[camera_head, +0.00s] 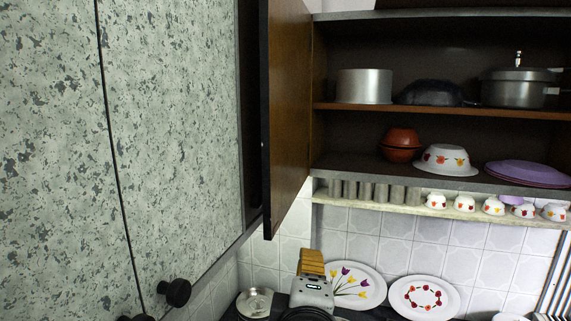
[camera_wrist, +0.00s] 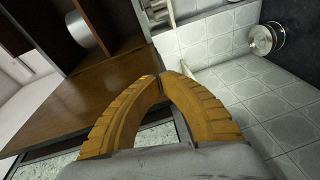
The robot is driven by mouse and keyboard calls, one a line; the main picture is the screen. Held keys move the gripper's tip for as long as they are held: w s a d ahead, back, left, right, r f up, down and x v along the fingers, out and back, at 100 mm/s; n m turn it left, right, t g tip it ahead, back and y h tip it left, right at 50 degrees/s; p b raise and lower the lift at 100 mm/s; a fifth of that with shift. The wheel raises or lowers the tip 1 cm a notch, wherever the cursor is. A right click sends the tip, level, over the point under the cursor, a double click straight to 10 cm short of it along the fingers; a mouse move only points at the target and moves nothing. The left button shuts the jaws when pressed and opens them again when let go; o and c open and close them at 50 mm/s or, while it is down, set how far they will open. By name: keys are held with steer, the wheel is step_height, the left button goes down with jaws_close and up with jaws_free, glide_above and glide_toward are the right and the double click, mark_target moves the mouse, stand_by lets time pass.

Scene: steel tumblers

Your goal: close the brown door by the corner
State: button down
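The brown door (camera_head: 288,120) stands open at the left of the wall cabinet, with its wood inner face and dark free edge showing. Its lower outer corner hangs near the middle of the head view. In the wrist view the door (camera_wrist: 90,105) is a broad brown panel behind the fingers. My gripper (camera_head: 312,254) is below and slightly right of that corner. In the wrist view its yellow fingers (camera_wrist: 165,78) arch together with their tips meeting and nothing seen between them. The tips overlap the door's edge in the picture; I cannot tell whether they touch it.
The open shelves hold a steel pot (camera_head: 364,86), a pressure cooker (camera_head: 514,90), a white bowl (camera_head: 447,158) and a purple lid (camera_head: 528,174). Steel tumblers (camera_head: 382,192) and small cups line the ledge below. Flowered plates (camera_head: 425,298) lean on the tiles. A speckled cabinet (camera_head: 175,110) fills the left.

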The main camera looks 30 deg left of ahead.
mark_target(254, 201)
steer(key=s+a+r+n+y+p, duration=0.3)
steer(key=s+a+r, duration=0.3)
steer(key=a, duration=0.1)
steer(key=shift+g, duration=0.4)
steer(key=p+x, duration=0.1)
steer(key=x, duration=0.9)
steer(key=shift+w+a, duration=0.1)
steer(key=shift+a, duration=0.05)
